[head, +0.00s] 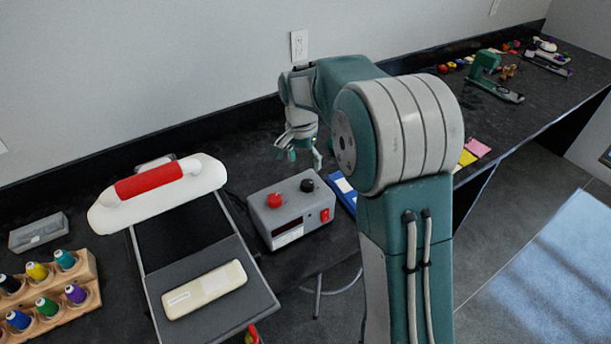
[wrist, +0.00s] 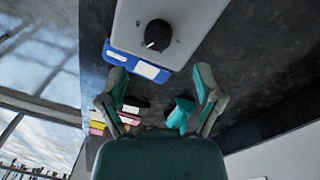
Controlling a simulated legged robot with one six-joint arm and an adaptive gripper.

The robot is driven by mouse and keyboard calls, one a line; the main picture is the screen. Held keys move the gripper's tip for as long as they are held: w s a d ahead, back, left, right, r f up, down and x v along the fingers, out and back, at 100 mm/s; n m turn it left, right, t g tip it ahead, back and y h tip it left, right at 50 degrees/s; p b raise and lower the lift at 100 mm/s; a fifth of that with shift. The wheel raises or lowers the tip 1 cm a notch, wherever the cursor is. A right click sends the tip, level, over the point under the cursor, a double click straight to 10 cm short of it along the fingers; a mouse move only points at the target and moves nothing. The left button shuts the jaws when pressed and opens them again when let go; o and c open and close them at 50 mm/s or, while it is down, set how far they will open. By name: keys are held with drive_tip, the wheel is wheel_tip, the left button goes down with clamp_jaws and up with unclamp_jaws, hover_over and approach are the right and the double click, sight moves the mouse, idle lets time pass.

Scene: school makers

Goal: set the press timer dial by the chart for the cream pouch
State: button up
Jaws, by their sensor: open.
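The grey timer box (head: 290,222) stands on the dark counter right of the press. On top it has a red knob (head: 274,200) and a black dial (head: 307,185); a red switch (head: 325,215) is on its front. In the wrist view the black dial (wrist: 158,35) shows with a pale pointer mark; its setting is unreadable. The cream pouch (head: 205,289) lies on the press's lower plate (head: 250,272). No readable chart shows. My gripper (head: 300,155) is open and empty, behind and above the box; its spread fingers (wrist: 160,85) are apart from the dial.
The press's white upper part with red handle (head: 150,182) stands left of the box. A blue item with white labels (head: 345,190) lies just right of the box. A wooden thread rack (head: 85,268) and grey case (head: 38,232) are far left. The wall is close behind.

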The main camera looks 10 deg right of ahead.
sight(302, 181)
drive_tip(key=r, duration=0.5)
drive_tip(key=shift+w+a, duration=0.1)
drive_tip(key=shift+a, duration=0.1)
drive_tip(key=s+d+r+n+t, duration=0.1)
drive_tip(key=s+r+n+t, duration=0.2)
drive_tip(key=s, duration=0.7)
drive_tip(key=s+r+n+t, duration=0.1)
drive_tip(key=s+r+n, duration=0.2)
drive_tip(key=s+r, duration=0.5)
drive_tip(key=s+f+n+t, duration=0.2)
drive_tip(key=s+f, duration=0.3)
drive_tip(key=s, duration=0.5)
drive_tip(key=shift+s+d+n+y, duration=0.15)
drive_tip(key=shift+s+n+y, duration=0.2)
drive_tip(key=shift+n, duration=0.25)
idle(0.3)
